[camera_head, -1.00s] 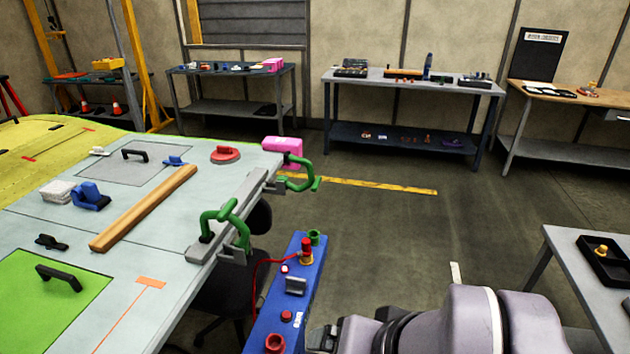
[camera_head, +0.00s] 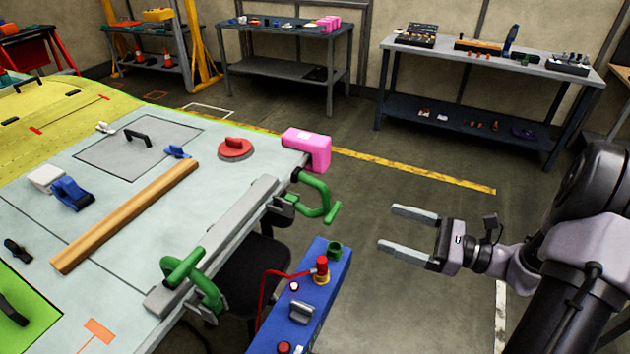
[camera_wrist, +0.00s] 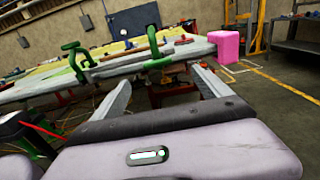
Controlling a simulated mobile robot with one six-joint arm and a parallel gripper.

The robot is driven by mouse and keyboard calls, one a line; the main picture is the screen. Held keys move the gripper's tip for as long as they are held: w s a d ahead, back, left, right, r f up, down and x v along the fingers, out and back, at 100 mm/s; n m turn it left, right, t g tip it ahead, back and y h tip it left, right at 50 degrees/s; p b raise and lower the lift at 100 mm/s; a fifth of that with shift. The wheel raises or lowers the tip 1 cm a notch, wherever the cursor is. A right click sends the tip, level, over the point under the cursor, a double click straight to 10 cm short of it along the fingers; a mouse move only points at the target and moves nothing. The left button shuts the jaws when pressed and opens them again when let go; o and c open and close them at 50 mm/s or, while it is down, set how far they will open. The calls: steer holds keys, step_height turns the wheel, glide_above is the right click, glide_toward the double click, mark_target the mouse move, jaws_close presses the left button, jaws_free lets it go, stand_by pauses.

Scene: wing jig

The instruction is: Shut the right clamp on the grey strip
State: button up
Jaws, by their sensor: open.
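The grey strip (camera_head: 225,232) lies along the near edge of the pale wing panel. The right clamp (camera_head: 318,195) is green, sits at the strip's far end, and its bar handle hangs outward past the edge. I cannot tell whether its jaw touches the strip. A second green clamp (camera_head: 190,278) arches over the strip's near end. My gripper (camera_head: 390,228) is open and empty, in the air to the right of the right clamp, apart from it, fingers pointing left. In the wrist view, the right clamp (camera_wrist: 157,52) shows between and beyond the fingers (camera_wrist: 162,85).
A pink block (camera_head: 307,147) sits on the panel corner just beyond the right clamp. A blue cart (camera_head: 318,300) with a red-topped part and cable stands below the edge, with a dark chair beside it. A wooden bar (camera_head: 125,215) lies on the panel. Floor right of the clamp is clear.

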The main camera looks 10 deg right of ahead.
mark_target(330, 210)
steer(key=b+x, duration=0.1)
steer(key=x, duration=0.7)
steer(key=b+x, duration=0.2)
steer(key=x, duration=0.7)
steer(key=shift+s+a+f, duration=0.1)
steer(key=shift+s+a, duration=0.15)
steer(key=shift+c, duration=0.2)
